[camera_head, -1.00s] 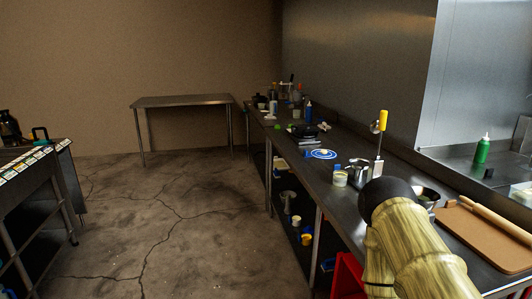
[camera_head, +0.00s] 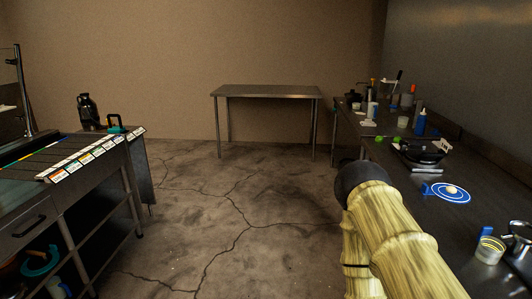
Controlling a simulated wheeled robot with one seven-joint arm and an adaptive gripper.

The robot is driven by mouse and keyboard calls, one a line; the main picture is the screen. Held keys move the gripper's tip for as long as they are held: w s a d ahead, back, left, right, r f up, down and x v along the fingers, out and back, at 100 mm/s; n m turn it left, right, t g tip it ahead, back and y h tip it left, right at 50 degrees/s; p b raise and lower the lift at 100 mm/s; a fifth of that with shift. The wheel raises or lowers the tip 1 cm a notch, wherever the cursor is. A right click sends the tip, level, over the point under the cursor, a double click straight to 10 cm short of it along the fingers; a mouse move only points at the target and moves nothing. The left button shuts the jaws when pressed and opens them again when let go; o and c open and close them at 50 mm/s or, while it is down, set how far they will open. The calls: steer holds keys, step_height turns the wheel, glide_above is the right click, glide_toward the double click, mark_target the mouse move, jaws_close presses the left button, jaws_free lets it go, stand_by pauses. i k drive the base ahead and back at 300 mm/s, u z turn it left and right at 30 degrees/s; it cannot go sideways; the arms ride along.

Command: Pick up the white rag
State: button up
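A small flat white patch (camera_head: 368,123) lies on the far end of the right-hand counter; it may be the white rag, but it is too small to tell. No other thing in view is clearly a rag. My arm, in a yellowish sleeve with a dark round end, reaches in from the lower right over the floor and the counter's near edge. The fingers of my gripper do not show, and nothing is seen held.
The long right-hand counter (camera_head: 415,205) bears a black pan (camera_head: 422,155), a blue-ringed plate (camera_head: 447,193), bottles and cups. A bare steel table (camera_head: 265,91) stands at the back wall. A prep station (camera_head: 95,185) stands left. The cracked floor between is clear.

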mark_target(368, 122)
steer(key=u, duration=0.25)
steer(key=i, duration=1.7)
steer(key=u, duration=0.2)
steer(key=i, duration=1.75)
steer(key=z, duration=0.4)
steer(key=i, duration=1.65)
steer(key=z, duration=1.5)
steer(key=i, duration=1.4)
steer(key=z, duration=0.7)
